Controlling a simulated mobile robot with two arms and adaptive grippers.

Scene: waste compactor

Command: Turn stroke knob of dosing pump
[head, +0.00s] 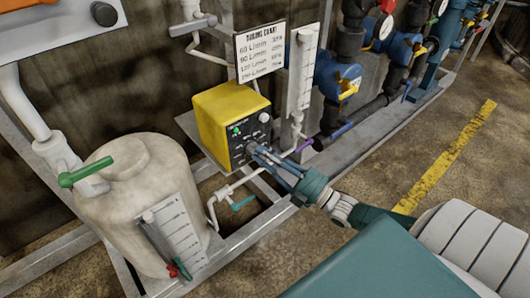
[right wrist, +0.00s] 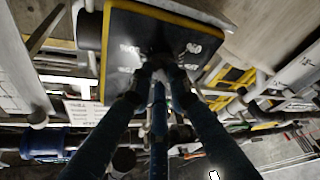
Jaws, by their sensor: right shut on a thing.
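The dosing pump (head: 221,112) is a yellow box with a black front panel, standing on the grey skid frame. Its panel carries a green button (head: 237,130) and a pale knob (head: 264,117) at the upper right. My right gripper (head: 256,150) reaches the lower part of the panel from the right, its fingers closed on the stroke knob, which they mostly hide. In the right wrist view the fingers (right wrist: 158,66) meet at the middle of the dark pump panel (right wrist: 122,38), which has a yellow rim. My left gripper is out of view.
A dosing chart (head: 261,52) stands behind the pump. A cream tank (head: 135,205) with a green-handled valve (head: 86,172) is at the left. White piping (head: 228,190) runs below my right gripper. Blue pump parts (head: 340,82) stand at the back right. Open floor lies to the right.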

